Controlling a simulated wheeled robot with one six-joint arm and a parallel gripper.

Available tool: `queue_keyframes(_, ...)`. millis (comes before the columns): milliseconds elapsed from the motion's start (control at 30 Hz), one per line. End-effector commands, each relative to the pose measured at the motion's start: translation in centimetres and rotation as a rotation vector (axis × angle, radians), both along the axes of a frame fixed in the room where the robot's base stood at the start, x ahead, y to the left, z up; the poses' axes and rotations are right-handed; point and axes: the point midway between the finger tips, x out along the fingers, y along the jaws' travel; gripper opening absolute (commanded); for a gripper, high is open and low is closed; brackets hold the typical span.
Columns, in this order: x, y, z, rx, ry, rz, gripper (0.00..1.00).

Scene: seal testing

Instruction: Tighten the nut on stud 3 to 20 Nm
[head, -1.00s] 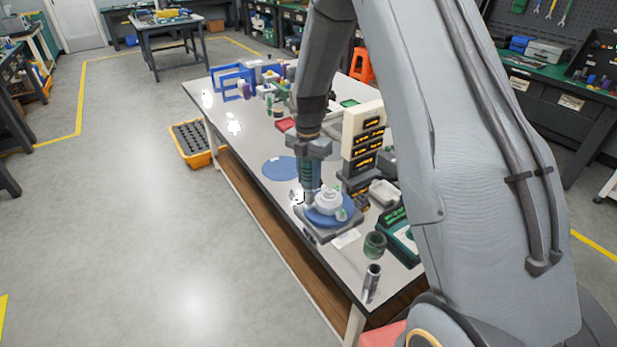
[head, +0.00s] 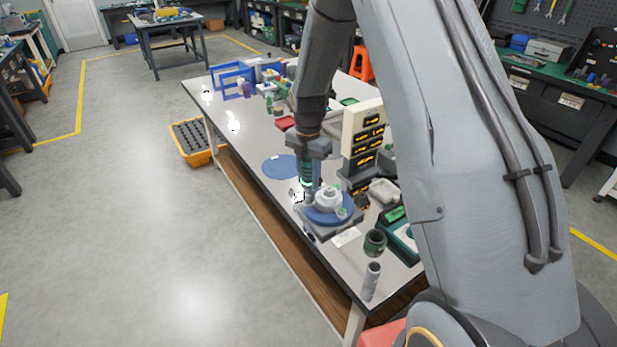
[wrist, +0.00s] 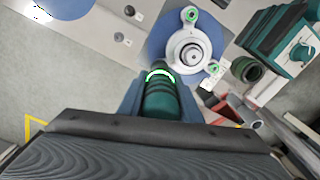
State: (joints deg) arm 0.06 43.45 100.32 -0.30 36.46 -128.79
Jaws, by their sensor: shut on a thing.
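My gripper (head: 308,168) is shut on a dark green cylindrical driver (wrist: 165,103), held upright; its ring glows green. The driver's lower end is over the left side of a round blue and white flange fixture (head: 322,217). In the wrist view the fixture (wrist: 157,42) has a pale hub (wrist: 191,53) and two visible studs with green rings, one at the top (wrist: 190,14) and one at the right (wrist: 214,68). The spot under the driver is hidden, so I cannot tell whether it sits on a nut. Stud numbers are unreadable.
A cream display tower (head: 362,130) with orange readouts stands just behind the fixture. A green-topped device (head: 400,240), a dark green cup (head: 375,243) and a grey cylinder (head: 371,281) stand to the right. A flat blue disc (head: 280,166) lies to the left.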

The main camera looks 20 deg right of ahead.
Motion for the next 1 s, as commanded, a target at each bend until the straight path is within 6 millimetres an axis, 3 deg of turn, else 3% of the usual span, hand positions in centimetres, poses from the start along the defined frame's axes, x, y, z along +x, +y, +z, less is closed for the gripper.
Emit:
queue_keyframes(367,0.0,0.0,0.1,0.000,0.000,0.000,0.00)
queue_keyframes(1000,0.0,0.0,4.0,0.000,-0.001,0.000,0.00)
